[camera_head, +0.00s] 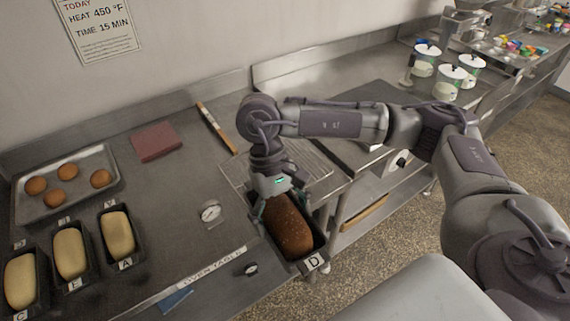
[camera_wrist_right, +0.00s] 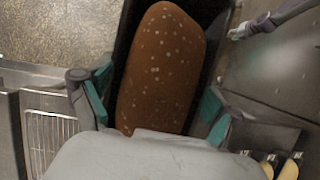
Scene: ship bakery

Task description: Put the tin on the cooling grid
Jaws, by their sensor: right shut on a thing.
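The tin (camera_head: 318,262) is dark, carries a label D and holds a brown, speckled loaf (camera_head: 290,227). My right gripper (camera_head: 275,203) reaches down from above and is shut on the tin's far end. In the right wrist view the tin (camera_wrist_right: 209,67) lies between the teal-padded fingers (camera_wrist_right: 155,108). The tin is at the table's right front corner; I cannot tell whether it touches the surface. The cooling grid (camera_head: 312,160), bare wire where visible, lies behind the gripper, partly hidden by my right arm. It also shows in the right wrist view (camera_wrist_right: 45,138).
Several tins with pale loaves (camera_head: 118,234) stand at the left, before a tray (camera_head: 108,157) of buns. A dial (camera_head: 210,211), a red book-like block (camera_head: 155,142) and a wooden stick (camera_head: 216,128) lie on the table. Floor shows beyond the table's right edge.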

